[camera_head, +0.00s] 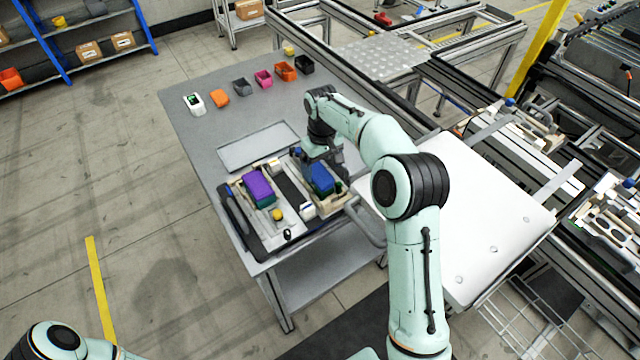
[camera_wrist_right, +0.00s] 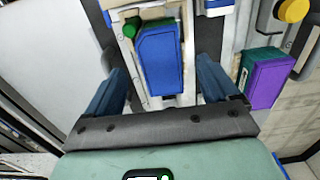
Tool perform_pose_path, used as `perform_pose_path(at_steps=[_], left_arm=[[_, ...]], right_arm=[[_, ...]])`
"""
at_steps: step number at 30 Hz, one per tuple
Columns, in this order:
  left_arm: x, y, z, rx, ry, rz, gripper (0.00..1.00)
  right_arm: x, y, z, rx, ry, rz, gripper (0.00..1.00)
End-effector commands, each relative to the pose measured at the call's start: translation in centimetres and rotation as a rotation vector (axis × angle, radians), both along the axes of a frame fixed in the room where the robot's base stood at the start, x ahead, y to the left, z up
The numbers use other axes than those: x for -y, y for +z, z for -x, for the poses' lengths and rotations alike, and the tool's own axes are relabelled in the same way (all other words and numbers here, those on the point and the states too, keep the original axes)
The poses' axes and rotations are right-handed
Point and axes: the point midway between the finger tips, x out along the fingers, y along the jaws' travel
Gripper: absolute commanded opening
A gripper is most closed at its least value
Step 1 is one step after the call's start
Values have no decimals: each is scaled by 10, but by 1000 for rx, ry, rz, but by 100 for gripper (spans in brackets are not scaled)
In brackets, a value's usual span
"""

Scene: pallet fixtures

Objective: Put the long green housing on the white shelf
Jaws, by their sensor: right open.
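My right gripper (camera_head: 322,163) is over the fixture on the grey table. In the right wrist view its open fingers (camera_wrist_right: 162,82) stand on both sides of a blue-topped housing (camera_wrist_right: 160,62) with green along its edge and a green knob. The blue-topped housing also shows in the head view (camera_head: 321,178), partly hidden by my gripper. A purple-topped housing (camera_head: 258,185) with a green lower part lies to its left; it also shows in the wrist view (camera_wrist_right: 265,82). I cannot tell which is the long green housing. A white flat surface (camera_head: 485,215), possibly the shelf, is to the right. My left gripper is out of view.
A light flat tray (camera_head: 258,147) lies behind the fixture. Several small bins, including a pink one (camera_head: 264,78), line the table's back. A yellow knob (camera_head: 277,214) stands on the fixture's front. Metal rails and conveyor frames (camera_head: 400,60) are behind and right.

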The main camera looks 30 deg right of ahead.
Motion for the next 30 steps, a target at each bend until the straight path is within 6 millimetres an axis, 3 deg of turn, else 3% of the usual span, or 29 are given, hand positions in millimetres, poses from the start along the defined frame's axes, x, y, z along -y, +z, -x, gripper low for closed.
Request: perform_pose_path(at_steps=[5, 15, 23, 24, 26, 30], left_arm=[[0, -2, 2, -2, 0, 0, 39], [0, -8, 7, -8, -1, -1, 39], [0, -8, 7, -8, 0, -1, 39], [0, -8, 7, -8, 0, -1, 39], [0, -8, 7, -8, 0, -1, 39], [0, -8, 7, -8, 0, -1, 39]], right_arm=[[0, -12, 0, -1, 0, 0, 87], [0, -57, 3, -1, 1, -1, 87], [0, -61, 2, 0, 0, 0, 87], [0, -62, 2, 0, 0, 0, 83], [0, -62, 2, 0, 0, 0, 64], [0, -63, 3, -3, 0, 0, 18]])
